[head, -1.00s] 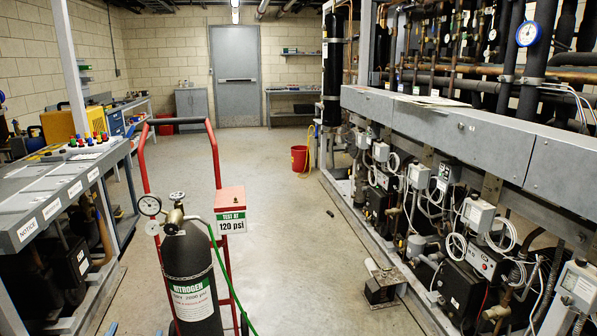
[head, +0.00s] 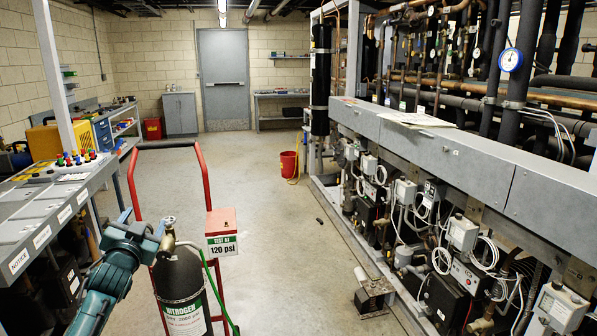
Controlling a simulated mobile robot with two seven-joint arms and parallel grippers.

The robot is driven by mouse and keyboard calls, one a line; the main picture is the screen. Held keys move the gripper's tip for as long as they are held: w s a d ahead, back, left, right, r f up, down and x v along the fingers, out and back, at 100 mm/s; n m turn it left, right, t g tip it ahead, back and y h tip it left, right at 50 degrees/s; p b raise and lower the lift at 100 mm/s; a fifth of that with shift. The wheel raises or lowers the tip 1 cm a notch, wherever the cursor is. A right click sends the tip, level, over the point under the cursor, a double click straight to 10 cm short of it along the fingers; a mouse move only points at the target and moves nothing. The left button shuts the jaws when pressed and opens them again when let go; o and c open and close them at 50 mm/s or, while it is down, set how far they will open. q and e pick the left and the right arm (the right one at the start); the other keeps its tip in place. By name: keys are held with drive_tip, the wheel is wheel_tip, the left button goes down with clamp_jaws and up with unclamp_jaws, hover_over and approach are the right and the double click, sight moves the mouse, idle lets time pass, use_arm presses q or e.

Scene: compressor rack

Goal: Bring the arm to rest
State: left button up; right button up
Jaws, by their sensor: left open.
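My left arm comes in from the lower left, in teal. Its left gripper (head: 158,236) is open, beside the brass valve (head: 169,222) on top of the black nitrogen cylinder (head: 180,275). In the picture the gripper overlaps the valve's left side; I cannot tell whether they touch. The fingertips are small and partly hard to make out. The regulator gauges are hidden, apparently behind the gripper. The cylinder stands upright in a red hand cart (head: 204,180). My right gripper is not in view.
A red box with a "TEST AT 120 psi" sign (head: 222,245) sits on the cart, with a green hose (head: 218,285) below. A grey control bench (head: 45,210) stands left. The compressor rack (head: 430,150) fills the right. Open floor lies between, with a red bucket (head: 289,164) farther back.

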use_arm(q)
drive_tip(key=s+d+f+g+h, duration=0.2)
drive_tip(key=s+d+f, duration=0.45)
drive_tip(key=f, duration=0.45)
drive_tip(key=s+d+f+g+h, duration=0.2)
drive_tip(key=s+d+f, duration=0.3)
drive_tip(key=s+f, duration=0.45)
drive_tip(key=s+d+f+g+h, duration=0.1)
drive_tip(key=s+d+f, duration=0.3)
drive_tip(key=s, duration=0.7)
drive_tip(key=s+d+f+n+g+h, duration=0.1)
drive_tip(key=s+d+f+g, duration=0.2)
drive_tip(key=s, duration=0.9)
drive_tip(key=d+f, duration=0.1)
drive_tip(key=d, duration=0.2)
drive_tip(key=shift+s+d+f, duration=0.2)
drive_tip(key=shift+s+f, duration=0.05)
drive_tip(key=shift+s, duration=0.05)
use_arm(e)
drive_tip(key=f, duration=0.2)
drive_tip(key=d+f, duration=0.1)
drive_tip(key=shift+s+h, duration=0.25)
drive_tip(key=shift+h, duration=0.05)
